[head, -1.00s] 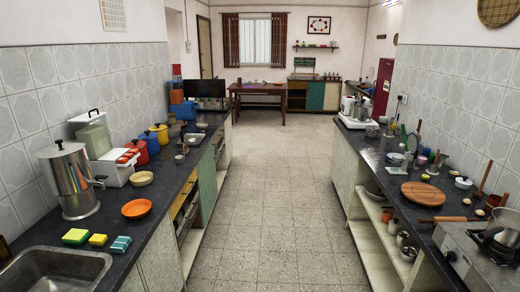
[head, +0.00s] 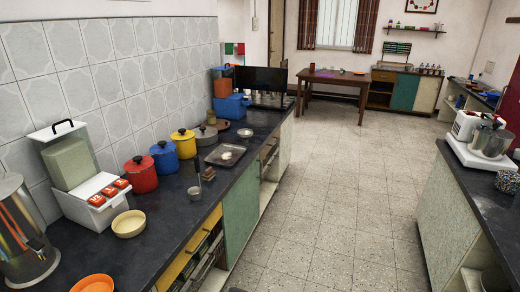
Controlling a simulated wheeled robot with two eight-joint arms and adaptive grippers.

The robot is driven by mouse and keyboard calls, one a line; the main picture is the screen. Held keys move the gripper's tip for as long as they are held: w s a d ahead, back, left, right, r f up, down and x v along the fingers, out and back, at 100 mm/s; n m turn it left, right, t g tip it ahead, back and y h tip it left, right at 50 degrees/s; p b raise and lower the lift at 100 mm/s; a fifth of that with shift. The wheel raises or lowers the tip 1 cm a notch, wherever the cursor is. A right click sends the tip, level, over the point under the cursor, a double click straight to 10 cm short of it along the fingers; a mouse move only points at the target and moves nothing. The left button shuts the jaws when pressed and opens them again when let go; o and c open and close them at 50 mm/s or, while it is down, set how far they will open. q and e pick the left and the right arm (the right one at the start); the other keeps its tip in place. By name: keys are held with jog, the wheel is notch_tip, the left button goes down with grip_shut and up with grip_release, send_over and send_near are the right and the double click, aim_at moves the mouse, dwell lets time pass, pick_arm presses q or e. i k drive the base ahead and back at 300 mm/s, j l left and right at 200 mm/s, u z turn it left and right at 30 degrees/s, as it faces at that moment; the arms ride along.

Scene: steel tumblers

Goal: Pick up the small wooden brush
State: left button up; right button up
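I cannot pick out the small wooden brush for certain in the head view. A small brown block-like thing (head: 209,172) lies on the left counter (head: 170,205), beside a small metal cup with an upright handle (head: 194,191); it is too small to tell whether it is a brush. Neither of my grippers is in view.
The left counter holds a steel urn (head: 22,232), a white box (head: 95,200), a cream bowl (head: 129,223), red (head: 141,176), yellow (head: 184,145) and blue (head: 164,158) pots, and a tray (head: 226,155). A wooden table (head: 340,82) stands at the back. The floor aisle (head: 335,190) is clear.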

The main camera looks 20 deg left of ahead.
aim_at(210, 174)
jog(key=i+l+u, duration=0.1)
jog(key=i, duration=1.2)
jog(key=i+u, duration=0.35)
jog(key=u, duration=0.15)
jog(key=i+l+u, duration=0.15)
jog(key=i+u, duration=0.35)
jog(key=k, duration=0.1)
